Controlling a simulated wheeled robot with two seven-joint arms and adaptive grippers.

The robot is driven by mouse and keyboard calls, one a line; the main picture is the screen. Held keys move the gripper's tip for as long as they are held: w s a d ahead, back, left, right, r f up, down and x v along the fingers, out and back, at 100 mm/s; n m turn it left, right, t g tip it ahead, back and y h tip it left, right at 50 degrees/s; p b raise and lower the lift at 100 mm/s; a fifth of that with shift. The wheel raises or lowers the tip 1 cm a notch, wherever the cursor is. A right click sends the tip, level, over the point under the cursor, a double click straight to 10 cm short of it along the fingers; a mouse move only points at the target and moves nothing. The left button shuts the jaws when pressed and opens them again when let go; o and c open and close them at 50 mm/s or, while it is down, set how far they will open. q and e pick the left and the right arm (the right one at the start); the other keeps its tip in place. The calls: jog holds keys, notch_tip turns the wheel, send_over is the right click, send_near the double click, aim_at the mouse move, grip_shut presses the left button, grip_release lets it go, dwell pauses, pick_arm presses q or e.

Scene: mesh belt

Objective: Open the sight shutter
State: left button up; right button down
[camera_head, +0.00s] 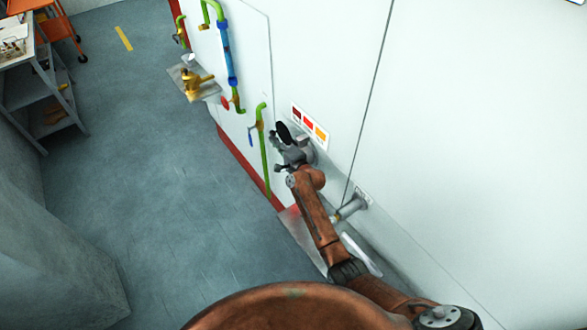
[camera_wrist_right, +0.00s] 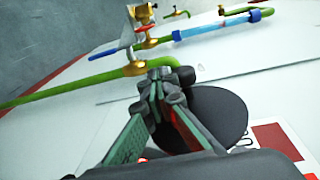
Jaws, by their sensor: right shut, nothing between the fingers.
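A round black disc (camera_wrist_right: 210,115), which looks like the sight shutter, is close to the white wall. In the head view the disc (camera_head: 283,132) shows as a small dark oval at the end of my right arm. My right gripper (camera_head: 281,153) is at the wall, right beside the disc. In the right wrist view its fingers (camera_wrist_right: 160,84) meet at the tips with nothing between them. They overlap the left part of the disc, and I cannot tell whether they touch it. Part of the disc and its mount are hidden behind the fingers. My left gripper is not in view.
A label with red and orange squares (camera_head: 310,126) is on the wall beside the disc. Green pipes (camera_head: 265,150) and a brass valve (camera_head: 197,82) stand out from the wall to the left. A grey shelf cart (camera_head: 40,90) is far left. The floor between is clear.

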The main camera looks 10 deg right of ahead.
jog(key=v, duration=1.2)
